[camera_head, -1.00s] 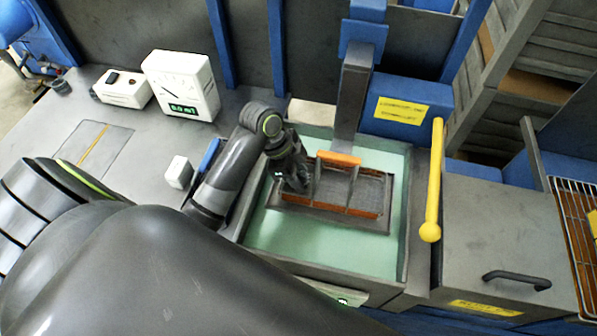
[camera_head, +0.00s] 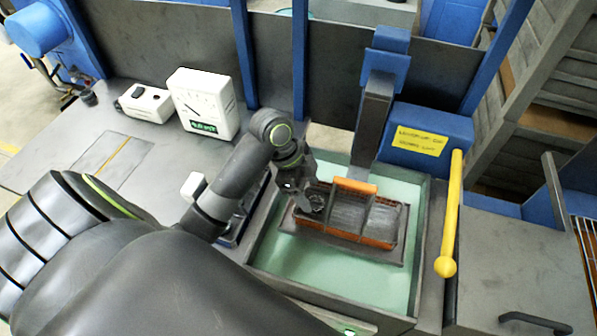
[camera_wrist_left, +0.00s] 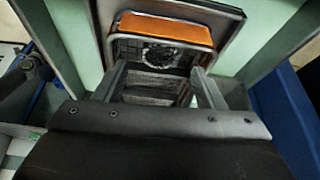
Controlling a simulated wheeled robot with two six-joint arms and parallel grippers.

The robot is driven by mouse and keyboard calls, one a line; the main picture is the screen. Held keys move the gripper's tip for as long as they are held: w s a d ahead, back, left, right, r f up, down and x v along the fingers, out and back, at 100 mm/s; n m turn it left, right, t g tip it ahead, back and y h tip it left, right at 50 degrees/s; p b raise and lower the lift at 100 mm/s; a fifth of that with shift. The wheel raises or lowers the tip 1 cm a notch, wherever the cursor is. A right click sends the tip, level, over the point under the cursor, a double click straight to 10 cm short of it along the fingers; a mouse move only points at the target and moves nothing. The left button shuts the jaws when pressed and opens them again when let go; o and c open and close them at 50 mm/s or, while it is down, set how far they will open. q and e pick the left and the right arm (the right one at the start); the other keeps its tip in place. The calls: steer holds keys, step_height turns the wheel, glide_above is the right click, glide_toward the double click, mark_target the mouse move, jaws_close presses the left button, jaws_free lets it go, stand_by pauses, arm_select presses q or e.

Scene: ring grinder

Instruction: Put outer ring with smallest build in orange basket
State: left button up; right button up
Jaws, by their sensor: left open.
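The orange basket (camera_head: 371,240) sits on a grey platform in a tank of pale green liquid, with an orange handle bar across its top. A dark ring (camera_head: 315,200) lies in the left compartment of the basket; it also shows in the left wrist view (camera_wrist_left: 160,55) beyond the fingers. Its size cannot be compared with other rings here. My left gripper (camera_head: 302,198) is at the left end of the basket, over the ring. In the left wrist view the gripper (camera_wrist_left: 161,80) has its fingers apart with nothing between them. My right gripper is not in view.
A yellow lever (camera_head: 449,215) stands right of the tank (camera_head: 424,225). A grey post (camera_head: 371,120) rises behind the basket. A white dial gauge (camera_head: 204,103) and a small white box (camera_head: 146,104) stand on the bench at the back left.

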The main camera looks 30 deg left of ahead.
arm_select(q)
steer(key=v, duration=0.8)
stand_by(0.4)
